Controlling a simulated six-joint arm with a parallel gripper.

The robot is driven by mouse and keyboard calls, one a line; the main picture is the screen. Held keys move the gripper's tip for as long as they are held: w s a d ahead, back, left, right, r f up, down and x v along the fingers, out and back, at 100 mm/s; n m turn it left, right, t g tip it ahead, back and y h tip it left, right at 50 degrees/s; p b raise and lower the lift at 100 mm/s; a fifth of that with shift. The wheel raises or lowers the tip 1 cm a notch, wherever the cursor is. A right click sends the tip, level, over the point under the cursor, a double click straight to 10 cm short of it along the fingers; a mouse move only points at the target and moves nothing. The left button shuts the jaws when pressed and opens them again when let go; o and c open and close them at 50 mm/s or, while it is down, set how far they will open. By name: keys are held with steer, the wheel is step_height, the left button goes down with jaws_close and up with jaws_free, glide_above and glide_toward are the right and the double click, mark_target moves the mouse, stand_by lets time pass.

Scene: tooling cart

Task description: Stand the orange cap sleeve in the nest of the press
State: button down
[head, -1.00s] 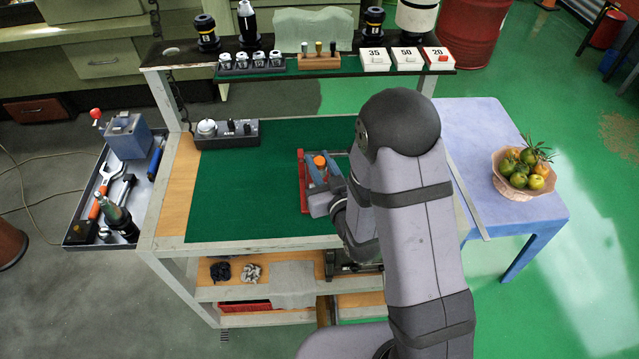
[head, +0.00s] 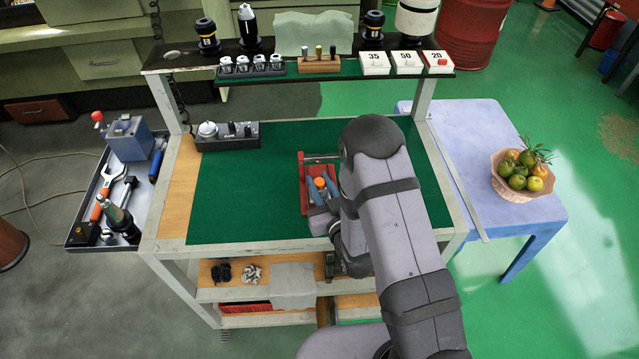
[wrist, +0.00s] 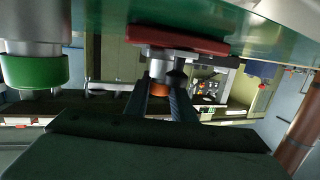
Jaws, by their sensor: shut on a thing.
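My gripper (head: 322,188) is shut on the orange cap sleeve (head: 319,183). In the head view the sleeve's orange top shows between the two blue-grey fingers. In the wrist view the orange sleeve (wrist: 158,93) shows between the dark fingertips, close to a grey round part and a red plate (wrist: 175,40). A red fixture (head: 303,178) on the green mat, which looks like the press, lies around and behind the gripper in the head view. Its nest is hidden, and I cannot tell whether the sleeve touches it.
The green mat (head: 240,195) is clear left of the red fixture. A shelf of tool holders and numbered boxes (head: 375,63) runs along the back. A blue table with a fruit basket (head: 522,189) stands right.

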mark_target(321, 189)
steer(key=shift+f, duration=0.35)
steer(key=c, duration=1.4)
jaws_free()
steer(key=shift+s, duration=0.1)
steer(key=shift+s+d+b, duration=0.15)
steer(key=shift+s+b, duration=0.25)
steer(key=shift+s, duration=0.25)
steer(key=v, duration=0.4)
steer(key=shift+s+r, duration=0.15)
steer(key=shift+r, duration=0.1)
steer(key=shift+p+v, duration=0.3)
steer(key=shift+v, duration=0.55)
steer(key=shift+f, duration=0.1)
